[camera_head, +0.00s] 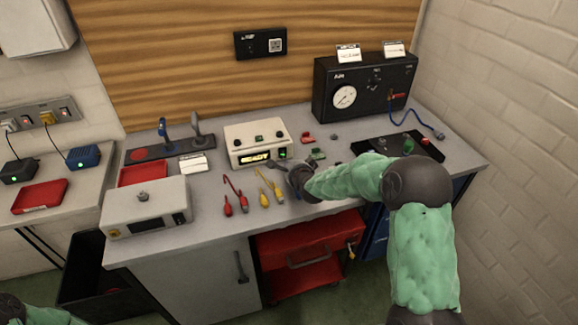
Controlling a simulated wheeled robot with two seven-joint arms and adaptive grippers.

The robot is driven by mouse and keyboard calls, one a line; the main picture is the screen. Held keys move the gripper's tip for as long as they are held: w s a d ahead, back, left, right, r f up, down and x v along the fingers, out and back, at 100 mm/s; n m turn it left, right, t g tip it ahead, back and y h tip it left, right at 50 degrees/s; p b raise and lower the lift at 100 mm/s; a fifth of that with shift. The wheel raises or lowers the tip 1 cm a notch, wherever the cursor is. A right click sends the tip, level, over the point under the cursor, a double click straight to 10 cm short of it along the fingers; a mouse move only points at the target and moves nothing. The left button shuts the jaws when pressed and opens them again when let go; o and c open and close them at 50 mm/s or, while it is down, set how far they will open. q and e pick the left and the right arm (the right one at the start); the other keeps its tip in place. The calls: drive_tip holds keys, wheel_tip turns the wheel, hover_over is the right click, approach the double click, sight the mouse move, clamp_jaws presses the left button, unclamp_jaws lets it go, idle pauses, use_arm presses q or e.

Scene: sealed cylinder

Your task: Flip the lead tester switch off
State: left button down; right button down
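The tester, a cream box (249,137) with a lit yellow display reading like "READY", stands at the middle of the bench. A small green-lit switch (283,153) is at the right of its front face. My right arm reaches in from the right, and my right gripper (267,174) is low over the bench just in front of the tester, below the display and switch. Its grey fingers are small and partly merge with the leads; I cannot tell how far apart they are. My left gripper is not in view; only part of my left arm shows at the bottom left corner.
A second cream box (146,206) stands at the front left. A black gauge panel (363,88) stands at the back right. Red trays (143,173) and a black tool stand (172,147) are at left.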

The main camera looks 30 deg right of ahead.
drive_tip(key=shift+w+d, duration=0.1)
drive_tip(key=shift+w, duration=0.3)
drive_tip(key=shift+f, duration=0.1)
drive_tip(key=shift+w+f+b, duration=0.3)
drive_tip(key=shift+w+b, duration=0.1)
drive_tip(key=shift+b, duration=0.4)
drive_tip(key=shift+r, duration=0.2)
drive_tip(key=shift+r, duration=0.15)
drive_tip(key=shift+d+r+p, duration=0.1)
drive_tip(key=shift+r+p, duration=0.35)
drive_tip(key=shift+r, duration=0.25)
